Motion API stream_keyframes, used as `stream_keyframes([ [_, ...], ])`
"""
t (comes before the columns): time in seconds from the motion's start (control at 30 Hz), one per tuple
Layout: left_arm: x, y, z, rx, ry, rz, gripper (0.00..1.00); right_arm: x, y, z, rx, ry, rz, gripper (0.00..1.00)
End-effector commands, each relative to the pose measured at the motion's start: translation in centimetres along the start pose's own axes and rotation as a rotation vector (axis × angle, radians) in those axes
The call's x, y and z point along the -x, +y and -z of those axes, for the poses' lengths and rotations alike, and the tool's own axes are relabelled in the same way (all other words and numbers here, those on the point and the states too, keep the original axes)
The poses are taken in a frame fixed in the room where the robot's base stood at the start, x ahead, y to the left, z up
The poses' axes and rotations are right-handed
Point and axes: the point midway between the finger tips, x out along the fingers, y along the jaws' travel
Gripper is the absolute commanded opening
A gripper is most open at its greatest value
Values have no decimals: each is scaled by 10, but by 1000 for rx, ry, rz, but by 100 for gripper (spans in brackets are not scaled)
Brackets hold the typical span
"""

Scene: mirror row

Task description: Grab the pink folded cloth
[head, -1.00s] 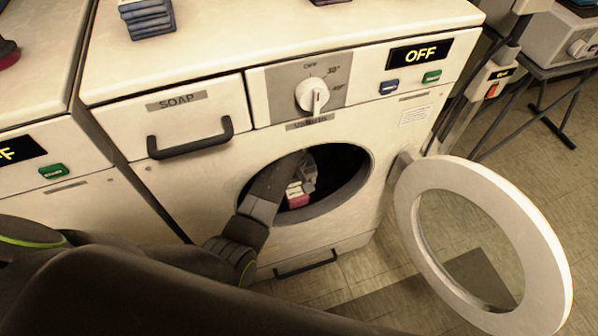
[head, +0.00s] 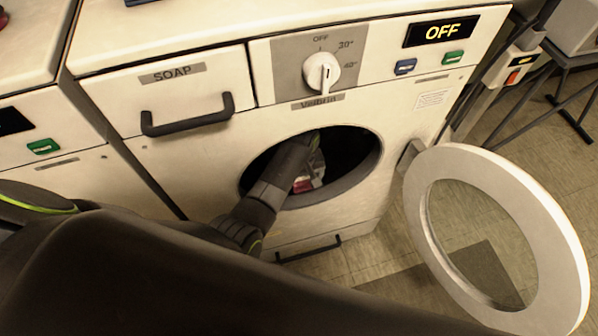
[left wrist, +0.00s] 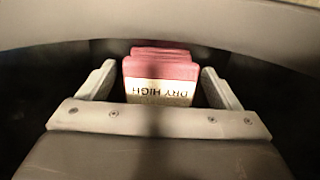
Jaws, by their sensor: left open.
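The pink folded cloth (left wrist: 160,67) lies inside the dark drum of the washer with the open door. It has a pale band with upside-down lettering that reads "DRY HIGH". In the head view only a small part of the cloth (head: 304,185) shows beside my arm. My left gripper (left wrist: 157,75) is inside the drum, open, with one finger on each side of the cloth. Small dark gaps show between the cloth and the fingers. In the head view the left gripper (head: 315,165) is mostly hidden by its own wrist. My right gripper is not in view.
The round washer door (head: 420,222) stands open to the right. The soap drawer handle (head: 187,118) sticks out above left of the opening. The washer display (head: 441,31) reads OFF.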

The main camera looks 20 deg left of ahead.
Motion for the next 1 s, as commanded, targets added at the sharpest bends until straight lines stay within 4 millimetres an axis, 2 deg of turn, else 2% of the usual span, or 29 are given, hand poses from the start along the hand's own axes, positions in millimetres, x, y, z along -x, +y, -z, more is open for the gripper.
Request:
stream_keyframes([
  [0.17, 0, 0, 0, 0, 0, 0, 85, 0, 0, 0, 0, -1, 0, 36],
  [0.2, 0, 0, 0, 0, 0, 0, 83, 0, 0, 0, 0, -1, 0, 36],
  [0.57, 0, 0, 0, 0, 0, 0, 36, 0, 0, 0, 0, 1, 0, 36],
  [1.0, 3, -1, 0, 0, 0, 0, 36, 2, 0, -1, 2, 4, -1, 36],
])
